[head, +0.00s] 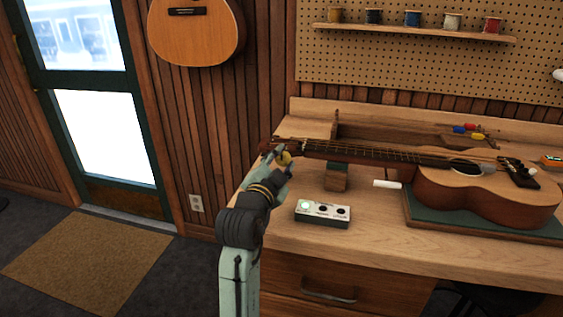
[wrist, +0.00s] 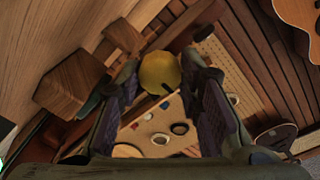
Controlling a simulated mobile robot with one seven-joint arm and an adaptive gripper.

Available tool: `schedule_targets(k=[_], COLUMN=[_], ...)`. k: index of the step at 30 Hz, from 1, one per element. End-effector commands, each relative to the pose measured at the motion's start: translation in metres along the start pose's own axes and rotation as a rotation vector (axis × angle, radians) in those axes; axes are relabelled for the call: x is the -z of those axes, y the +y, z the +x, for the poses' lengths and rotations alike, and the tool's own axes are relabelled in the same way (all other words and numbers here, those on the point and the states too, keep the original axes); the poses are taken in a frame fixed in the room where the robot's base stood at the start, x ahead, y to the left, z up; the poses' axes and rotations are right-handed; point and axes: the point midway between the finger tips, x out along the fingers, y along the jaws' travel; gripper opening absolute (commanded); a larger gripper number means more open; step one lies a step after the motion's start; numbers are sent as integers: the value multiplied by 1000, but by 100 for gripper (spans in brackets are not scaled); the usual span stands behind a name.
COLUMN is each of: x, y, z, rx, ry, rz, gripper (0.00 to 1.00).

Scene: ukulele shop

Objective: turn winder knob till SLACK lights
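The yellow winder knob (head: 284,159) is at the headstock end of the ukulele (head: 490,184), which lies on the workbench with its neck pointing left. In the wrist view the round knob (wrist: 159,72) sits between my fingertips. My gripper (head: 277,162) reaches up to it from below, and its two fingers (wrist: 160,76) appear closed against the knob's sides. A dark mark shows on the knob's lower edge. A pale indicator box (head: 322,213) stands on the bench. Its left lamp glows green and the other two are dark. Its labels are too small to read.
A wooden block (head: 337,177) stands under the neck, and the body rests on a green-topped base (head: 425,218). A white stick (head: 387,184) and screwdrivers (head: 470,130) lie on the bench. The bench front around the indicator box is clear.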

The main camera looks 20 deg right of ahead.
Motion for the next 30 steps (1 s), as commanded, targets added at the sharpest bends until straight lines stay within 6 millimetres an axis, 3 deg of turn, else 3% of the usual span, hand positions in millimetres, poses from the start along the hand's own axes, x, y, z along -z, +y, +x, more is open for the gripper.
schedule_targets(k=[12, 30], x=[0, 0], y=[0, 1], z=[0, 0], rx=[-1, -16], ry=[0, -16], rz=[0, 351], gripper=[3, 3])
